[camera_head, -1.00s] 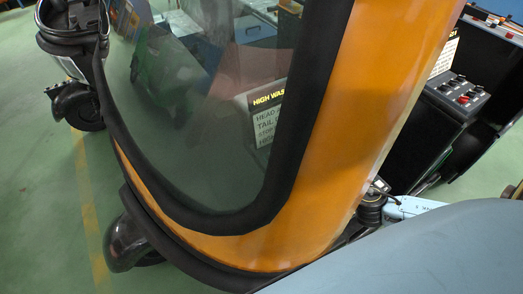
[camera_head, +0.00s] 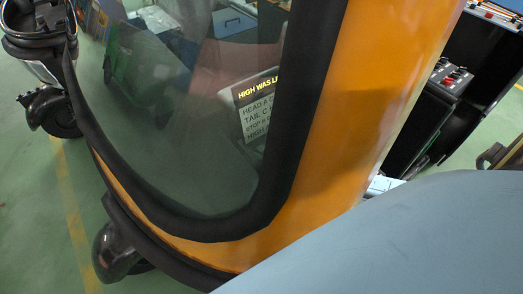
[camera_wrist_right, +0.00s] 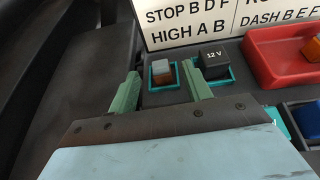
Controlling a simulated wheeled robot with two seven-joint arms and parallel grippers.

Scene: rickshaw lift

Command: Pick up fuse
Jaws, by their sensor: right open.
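In the right wrist view, my right gripper (camera_wrist_right: 161,86) is open, with its two green fingers apart. A small block (camera_wrist_right: 162,72) with a pale grey top and brown lower part sits upright in a teal-rimmed socket, just beyond and between the fingertips. It looks like a fuse, but I cannot tell for sure. No grip on it shows. A black block marked 12 V (camera_wrist_right: 213,63) sits in a similar socket beside the right finger. An orange block (camera_wrist_right: 313,49) lies in a red tray (camera_wrist_right: 268,73) at the right. My left gripper is not in view.
A lettered sign (camera_wrist_right: 222,18) stands behind the sockets, close to the fingers. In the head view, the orange rickshaw body (camera_head: 362,95) and its windshield (camera_head: 180,130) fill the middle. A black control panel (camera_head: 450,78) stands at the right. Green floor (camera_head: 35,215) is free at the left.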

